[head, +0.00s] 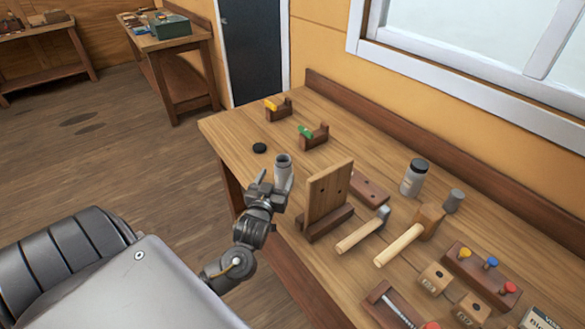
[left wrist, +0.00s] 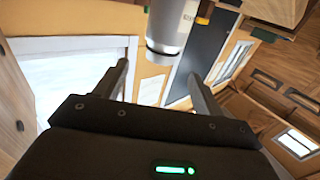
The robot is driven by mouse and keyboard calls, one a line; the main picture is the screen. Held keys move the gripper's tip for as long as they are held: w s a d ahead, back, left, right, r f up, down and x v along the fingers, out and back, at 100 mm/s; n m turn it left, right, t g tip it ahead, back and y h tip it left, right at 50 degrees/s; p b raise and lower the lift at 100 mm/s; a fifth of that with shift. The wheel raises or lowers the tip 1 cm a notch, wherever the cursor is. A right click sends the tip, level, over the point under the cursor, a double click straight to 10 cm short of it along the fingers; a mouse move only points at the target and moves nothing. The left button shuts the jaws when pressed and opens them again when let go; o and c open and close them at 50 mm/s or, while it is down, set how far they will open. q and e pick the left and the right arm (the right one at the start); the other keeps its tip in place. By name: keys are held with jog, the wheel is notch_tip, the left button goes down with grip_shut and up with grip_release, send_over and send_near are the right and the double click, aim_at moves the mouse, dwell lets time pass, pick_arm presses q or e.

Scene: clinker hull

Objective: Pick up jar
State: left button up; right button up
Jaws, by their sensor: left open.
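A grey open-topped jar (head: 284,168) stands upright near the table's front edge, its lower part partly hidden by my left gripper. My left gripper (head: 270,181) is open at the table's edge, right at the jar. In the left wrist view, the jar (left wrist: 174,28) comes in from the top, in line with the gap between the open fingers (left wrist: 160,72). I cannot tell whether a finger touches it. A black round lid (head: 259,148) lies on the table behind the jar. My right gripper is in neither view.
An upright wooden board on a base (head: 328,195) stands close to the right of the jar. Farther right are a lidded grey jar (head: 413,179), mallets (head: 400,244) and a peg block (head: 480,268). Two small wooden holders (head: 314,136) stand at the back left.

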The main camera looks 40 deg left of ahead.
aim_at(285, 155)
pick_arm(q)
jog(key=shift+w+a+r, duration=0.1)
jog(key=shift+w+r, duration=0.05)
jog(key=shift+w+a+r+p, duration=0.15)
jog(key=shift+w+a+p, duration=0.15)
jog(key=shift+w, duration=0.2)
jog(key=shift+w+a+r+p, duration=0.1)
jog(key=shift+w+a+p, duration=0.15)
jog(key=shift+w, duration=0.2)
jog(key=shift+w+a+f, duration=0.15)
jog(key=shift+w+a, duration=0.05)
jog(key=shift+w, duration=0.4)
jog(key=shift+w+a+f, duration=0.15)
jog(key=shift+w+a, duration=0.05)
jog(key=shift+w, duration=0.55)
jog(key=shift+a+r+p, duration=0.15)
jog(key=shift+p, duration=0.15)
jog(key=p+x, duration=0.2)
jog(key=x, duration=0.2)
jog(key=shift+w, duration=0.2)
jog(key=shift+w+a, duration=0.15)
jog(key=shift+w, duration=0.1)
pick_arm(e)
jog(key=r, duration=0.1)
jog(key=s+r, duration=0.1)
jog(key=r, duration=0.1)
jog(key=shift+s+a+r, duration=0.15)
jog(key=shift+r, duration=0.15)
